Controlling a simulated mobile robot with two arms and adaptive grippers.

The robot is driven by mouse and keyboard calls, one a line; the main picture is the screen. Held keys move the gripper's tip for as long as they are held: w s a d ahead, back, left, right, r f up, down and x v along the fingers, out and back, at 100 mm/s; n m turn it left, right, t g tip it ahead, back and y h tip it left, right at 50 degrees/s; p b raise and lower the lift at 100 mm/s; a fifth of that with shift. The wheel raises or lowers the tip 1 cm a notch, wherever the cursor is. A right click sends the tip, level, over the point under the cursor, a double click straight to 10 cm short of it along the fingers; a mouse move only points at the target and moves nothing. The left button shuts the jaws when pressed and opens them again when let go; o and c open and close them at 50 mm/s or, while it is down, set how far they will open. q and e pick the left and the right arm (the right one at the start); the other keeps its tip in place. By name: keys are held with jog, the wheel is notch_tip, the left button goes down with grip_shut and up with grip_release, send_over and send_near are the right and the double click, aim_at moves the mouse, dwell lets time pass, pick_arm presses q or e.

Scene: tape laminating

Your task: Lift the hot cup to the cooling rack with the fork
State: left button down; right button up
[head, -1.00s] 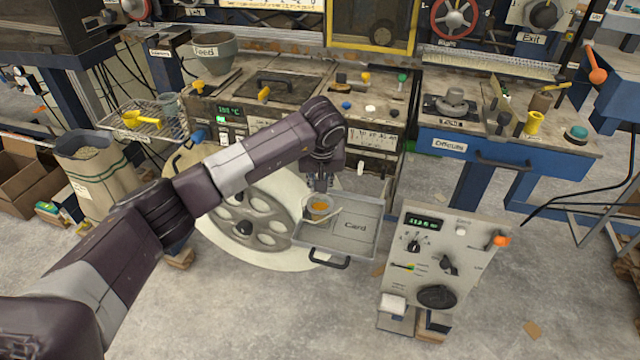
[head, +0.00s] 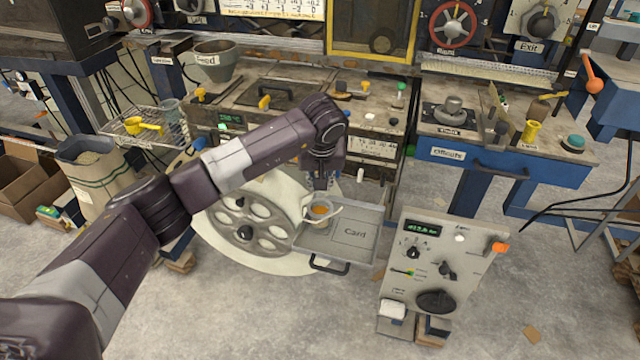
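A small pale cup (head: 320,210) with orange contents sits at the left edge of the grey tray marked "Card", beside the large pale wheel. A light, thin-armed piece, perhaps the fork, shows around the cup's rim; I cannot tell whether it bears the cup. My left gripper (head: 320,184) points down just above and behind the cup. Its fingers are small and dark, so whether they are open, shut or touching anything is unclear. A wire rack (head: 172,140), likely the cooling rack, stands at the left with a yellow scoop and a grey beaker on it. My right gripper is out of view.
The "Card" tray (head: 365,217) has a black front handle. A control box (head: 455,262) with knobs stands to its right. The spoked wheel (head: 262,213) lies under my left arm. The bench is behind.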

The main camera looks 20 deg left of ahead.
pick_arm(q)
jog(key=shift+r+p, duration=1.1)
jog(key=shift+r, duration=1.35)
jog(key=s+r+p, duration=0.4)
jog(key=s+r, duration=0.2)
dwell(0.4)
jog(key=n, duration=0.2)
jog(key=n+g+y, duration=0.1)
jog(key=n, duration=0.2)
jog(key=r+n+y, duration=0.1)
jog(key=n, duration=0.1)
jog(key=shift+a+n+g+b, duration=0.1)
jog(key=shift+n+g+b, duration=0.2)
jog(key=shift+n, duration=0.1)
